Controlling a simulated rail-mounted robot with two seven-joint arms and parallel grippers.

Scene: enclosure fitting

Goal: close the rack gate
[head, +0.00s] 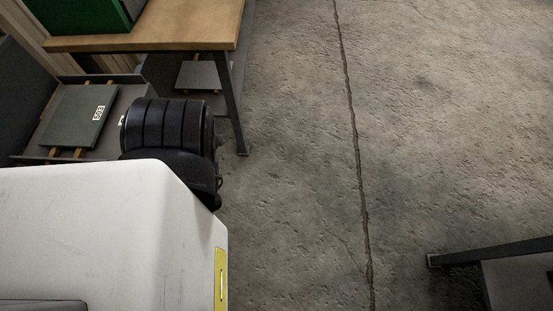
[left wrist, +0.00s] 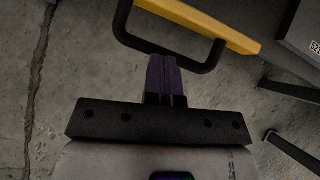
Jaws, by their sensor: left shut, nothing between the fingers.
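A yellow bar (left wrist: 203,22) with a black looped handle (left wrist: 121,22) shows at the top of the left wrist view; it looks like the rack gate. Its hinge and the rest of its frame are out of view. My left gripper (left wrist: 165,62) is shut and empty. Its purple fingertips overlap the grip of the handle in the picture; I cannot tell whether they touch it. The gate does not show in the head view. My right gripper is in neither view.
A wooden-topped bench (head: 190,28) carries a green case (head: 85,14) at upper left in the head view. Below is a grey panel labelled 503 (head: 75,118). A dark-framed stand (head: 490,252) is at lower right. The concrete floor between is clear.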

